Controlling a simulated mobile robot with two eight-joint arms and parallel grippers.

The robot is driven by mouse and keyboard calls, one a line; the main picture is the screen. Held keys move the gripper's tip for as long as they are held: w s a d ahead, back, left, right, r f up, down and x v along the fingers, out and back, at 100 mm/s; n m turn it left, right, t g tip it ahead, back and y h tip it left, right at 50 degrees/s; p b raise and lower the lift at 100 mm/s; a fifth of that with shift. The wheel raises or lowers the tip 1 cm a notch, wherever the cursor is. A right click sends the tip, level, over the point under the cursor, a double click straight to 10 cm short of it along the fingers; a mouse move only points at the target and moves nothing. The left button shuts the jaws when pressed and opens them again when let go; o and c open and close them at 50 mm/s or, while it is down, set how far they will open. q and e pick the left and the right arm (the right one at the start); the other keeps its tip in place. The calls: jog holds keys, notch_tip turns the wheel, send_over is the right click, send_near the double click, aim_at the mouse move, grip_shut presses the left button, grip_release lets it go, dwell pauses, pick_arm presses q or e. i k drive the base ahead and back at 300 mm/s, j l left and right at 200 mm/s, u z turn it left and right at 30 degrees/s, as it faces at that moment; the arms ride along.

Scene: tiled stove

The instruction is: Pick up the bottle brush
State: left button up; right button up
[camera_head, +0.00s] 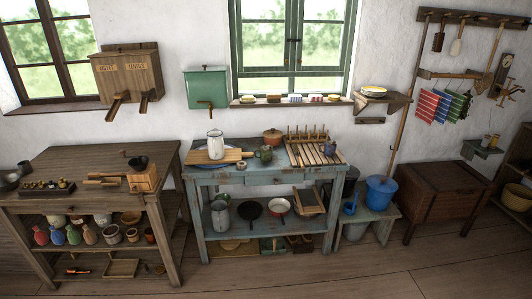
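I cannot tell for certain which thing is the bottle brush at this distance. Two small long-handled tools hang from the dark peg rail (470,17) at the upper right: a dark one (439,40) and a pale-headed one (457,43). Either may be a brush. A bundle of thin upright wooden pieces (308,133) also stands at the back of the slatted rack (318,154) on the blue table. Neither of my grippers shows in the head view.
The worn blue table (205,178) stands mid-room, with a white jug (215,145) on it. A wooden workbench (75,163) stands left. A blue bucket (380,193) and a wooden chest (445,190) stand right. The front floor (300,278) is clear.

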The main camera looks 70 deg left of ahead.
aim_at(296, 149)
jog(key=u, duration=2.2)
